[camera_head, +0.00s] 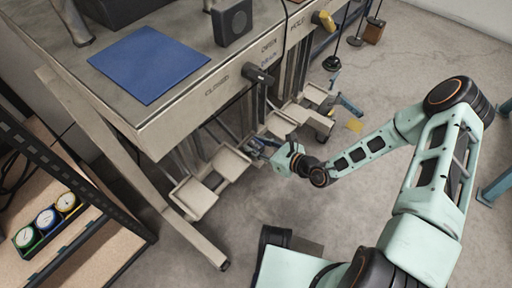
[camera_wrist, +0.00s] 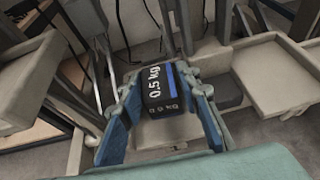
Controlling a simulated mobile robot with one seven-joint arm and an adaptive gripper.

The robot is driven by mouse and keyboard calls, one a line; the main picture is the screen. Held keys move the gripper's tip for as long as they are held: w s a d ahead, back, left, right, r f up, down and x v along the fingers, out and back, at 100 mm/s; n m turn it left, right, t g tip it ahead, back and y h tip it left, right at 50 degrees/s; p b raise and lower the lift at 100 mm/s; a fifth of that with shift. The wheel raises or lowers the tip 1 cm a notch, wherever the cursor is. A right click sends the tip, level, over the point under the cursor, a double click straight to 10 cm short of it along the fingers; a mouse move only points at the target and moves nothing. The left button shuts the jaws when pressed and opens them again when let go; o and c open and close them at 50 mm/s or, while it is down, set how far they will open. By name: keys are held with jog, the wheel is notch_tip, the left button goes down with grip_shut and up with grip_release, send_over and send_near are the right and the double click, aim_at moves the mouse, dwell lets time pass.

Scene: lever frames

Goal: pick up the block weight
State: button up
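The block weight (camera_wrist: 166,88) is a dark block with a white "0.5 kg" label and a blue stripe, seen in the wrist view. My gripper (camera_wrist: 167,92) has its two blue fingers on either side of the block, with the tips close to its left and right faces. Whether the tips touch and press on it I cannot tell. In the head view my gripper (camera_head: 262,147) is low beside the bench front, among the hanging trays. The block is too small and covered there to make out.
Beige trays (camera_head: 230,162) hang under the bench edge, close around my gripper; one tray (camera_wrist: 275,75) is at the right in the wrist view. The bench carries a blue mat (camera_head: 150,62) and levers, one black (camera_head: 258,75). A rack with gauges (camera_head: 46,219) stands left. Floor (camera_head: 300,215) is clear.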

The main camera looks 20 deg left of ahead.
grip_shut()
jog(key=shift+r, duration=0.25)
